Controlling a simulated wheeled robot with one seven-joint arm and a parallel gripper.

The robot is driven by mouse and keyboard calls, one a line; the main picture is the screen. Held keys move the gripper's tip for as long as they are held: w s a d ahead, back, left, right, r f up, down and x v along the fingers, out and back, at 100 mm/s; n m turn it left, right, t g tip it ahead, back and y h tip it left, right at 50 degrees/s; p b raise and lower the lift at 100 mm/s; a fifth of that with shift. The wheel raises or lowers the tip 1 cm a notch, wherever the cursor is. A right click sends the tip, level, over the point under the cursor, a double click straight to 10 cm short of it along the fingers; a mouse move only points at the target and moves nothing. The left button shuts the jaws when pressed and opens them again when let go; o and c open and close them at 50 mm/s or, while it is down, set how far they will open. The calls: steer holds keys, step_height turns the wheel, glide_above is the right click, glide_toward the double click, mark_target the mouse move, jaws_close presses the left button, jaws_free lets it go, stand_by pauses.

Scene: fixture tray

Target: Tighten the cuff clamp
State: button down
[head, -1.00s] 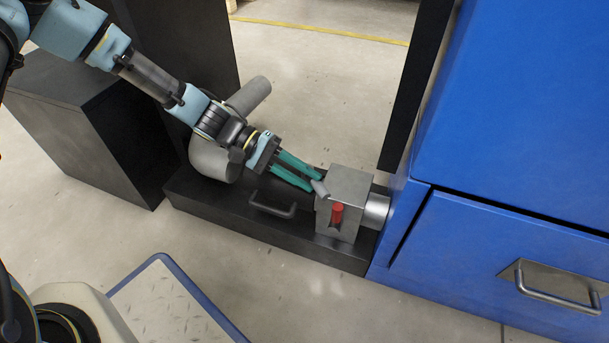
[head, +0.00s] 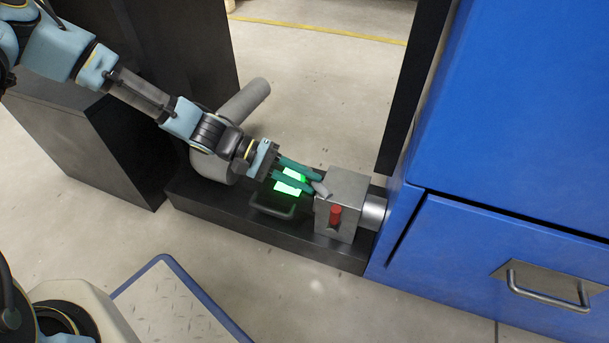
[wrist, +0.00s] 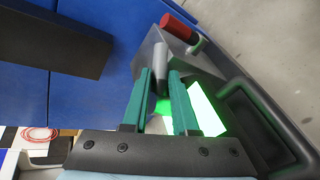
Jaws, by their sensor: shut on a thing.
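A grey metal block (head: 343,190), which looks like the cuff clamp, stands at the right end of a black tray (head: 225,215). A red-capped post (head: 335,215) is on its front; the red cap (wrist: 179,27) also shows in the wrist view. A short grey bar (head: 321,188) sticks out at the block's left side. My gripper (head: 316,183) has its green fingers shut on this bar, seen between the fingertips in the wrist view (wrist: 160,60). A bright green light (head: 290,182) glows on the tray below the fingers. The bar's far end is partly hidden.
A grey cylinder (head: 374,212) joins the block to the blue cabinet (head: 500,240), which has a drawer handle (head: 548,288). A black handle (head: 272,210) is on the tray's front. A large grey pipe (head: 246,100) stands behind my arm.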

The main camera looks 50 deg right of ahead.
steer(key=c, duration=0.7)
jaws_free()
steer(key=p+v, duration=0.3)
steer(key=v, duration=0.6)
steer(key=shift+w+r+p, duration=0.1)
steer(key=shift+w+p, duration=0.05)
steer(key=shift+p, duration=0.25)
steer(key=shift+w+a+r, duration=0.2)
steer(key=shift+w+a, duration=0.15)
steer(key=shift+w, duration=0.3)
